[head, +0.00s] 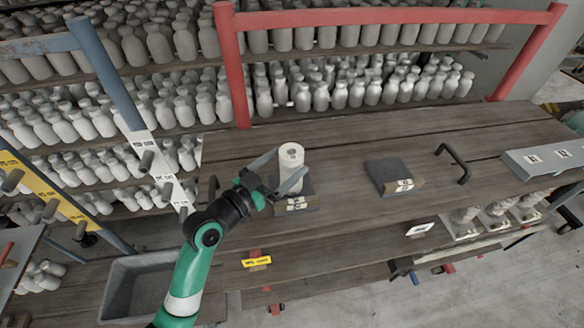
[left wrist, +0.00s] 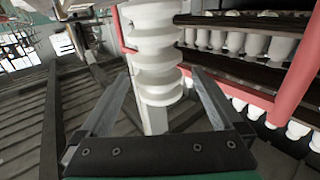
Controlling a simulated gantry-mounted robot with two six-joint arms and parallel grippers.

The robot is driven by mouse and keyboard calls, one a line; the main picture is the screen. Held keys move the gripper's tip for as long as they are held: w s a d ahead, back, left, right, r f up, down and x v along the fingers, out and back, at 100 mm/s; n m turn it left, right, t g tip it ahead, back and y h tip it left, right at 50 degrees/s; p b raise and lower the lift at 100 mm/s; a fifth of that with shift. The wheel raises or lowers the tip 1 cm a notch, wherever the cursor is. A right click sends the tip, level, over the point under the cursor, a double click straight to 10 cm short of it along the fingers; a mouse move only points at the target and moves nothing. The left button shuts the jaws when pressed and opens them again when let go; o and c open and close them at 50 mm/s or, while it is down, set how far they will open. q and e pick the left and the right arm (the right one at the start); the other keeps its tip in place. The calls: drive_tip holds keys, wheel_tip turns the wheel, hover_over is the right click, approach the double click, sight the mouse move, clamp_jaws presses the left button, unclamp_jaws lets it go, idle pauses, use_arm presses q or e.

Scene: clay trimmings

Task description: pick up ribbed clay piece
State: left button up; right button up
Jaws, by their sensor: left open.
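The ribbed clay piece (head: 291,157) is pale and cylindrical. It stands upright on a dark square pad (head: 297,196) on the wooden bench. In the left wrist view the ribbed clay piece (left wrist: 156,50) rises between the fingers, with wavy rings and a narrower lower stem. My left gripper (head: 278,172) is open, with one finger on each side of the piece. In the left wrist view the fingers of my left gripper (left wrist: 160,105) show gaps to the stem. The far side of the piece is hidden. My right gripper is not in view.
A second dark pad (head: 388,177) lies empty to the right, beside a black handle (head: 456,163). A grey bin (head: 145,288) sits at lower left. Red rails (head: 232,65) and shelves of pale bottles (head: 340,95) stand behind the bench.

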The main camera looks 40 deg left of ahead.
sight(300, 150)
use_arm(q)
drive_tip(key=shift+w+a+r+p, duration=0.15)
drive_tip(key=shift+w+p, duration=0.2)
drive_tip(key=shift+w, duration=1.1)
drive_tip(key=shift+w+r+p, duration=0.1)
drive_tip(key=shift+w+p, duration=0.2)
drive_tip(key=shift+w, duration=1.15)
clamp_jaws()
